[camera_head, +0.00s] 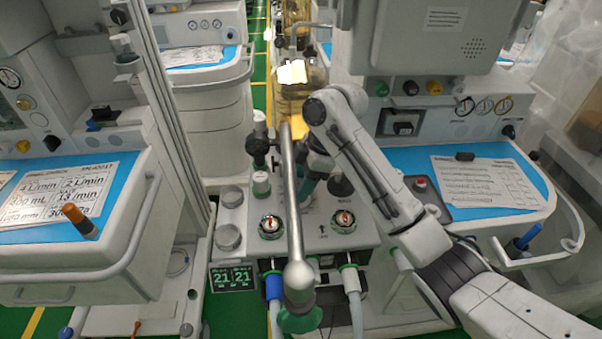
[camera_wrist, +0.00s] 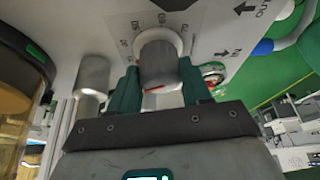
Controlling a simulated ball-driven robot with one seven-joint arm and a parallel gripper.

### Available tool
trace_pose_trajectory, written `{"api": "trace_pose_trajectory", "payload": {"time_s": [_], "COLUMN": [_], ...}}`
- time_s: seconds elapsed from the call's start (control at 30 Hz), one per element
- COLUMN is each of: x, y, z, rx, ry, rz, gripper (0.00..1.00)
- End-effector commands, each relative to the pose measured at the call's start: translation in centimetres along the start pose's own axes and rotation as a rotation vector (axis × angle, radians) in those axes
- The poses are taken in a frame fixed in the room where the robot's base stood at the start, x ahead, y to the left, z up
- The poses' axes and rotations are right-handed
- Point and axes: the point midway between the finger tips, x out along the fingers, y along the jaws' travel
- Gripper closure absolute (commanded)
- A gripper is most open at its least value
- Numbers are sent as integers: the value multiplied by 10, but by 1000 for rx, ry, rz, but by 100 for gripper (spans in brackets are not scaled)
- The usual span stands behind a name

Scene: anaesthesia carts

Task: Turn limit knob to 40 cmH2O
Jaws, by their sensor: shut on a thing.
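The limit knob (camera_wrist: 157,62) is a grey cylinder with a red mark near its lower edge. It sits on a white panel with a printed scale around it, too small to read surely. My gripper (camera_wrist: 160,78) has its two dark green fingers on either side of the knob, shut on it. In the head view my gripper (camera_head: 314,178) reaches down onto the machine's top panel behind a slanted metal pole. The knob is hidden there by the pole and gripper, so its setting cannot be told.
The metal pole (camera_head: 292,210) stands close to my gripper. Two round gauges, one at left (camera_head: 271,226) and one at right (camera_head: 343,221), sit on the panel. Another grey cylinder (camera_wrist: 93,74) stands beside the knob. A small display (camera_head: 233,278) shows 21 and 21.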

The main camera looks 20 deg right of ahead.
Motion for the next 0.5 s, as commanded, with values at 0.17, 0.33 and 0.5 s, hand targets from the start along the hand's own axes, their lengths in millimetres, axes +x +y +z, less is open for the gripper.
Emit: {"api": "trace_pose_trajectory", "payload": {"time_s": [0.17, 0.33, 0.5], "x": [-4, -3, -2], "y": [-2, -3, -3], "z": [-3, -3, -2], "rx": [124, 224, 295], "ry": [2, 1, 1], "rz": [48, 91, 121], "gripper": [82, 82, 82]}}
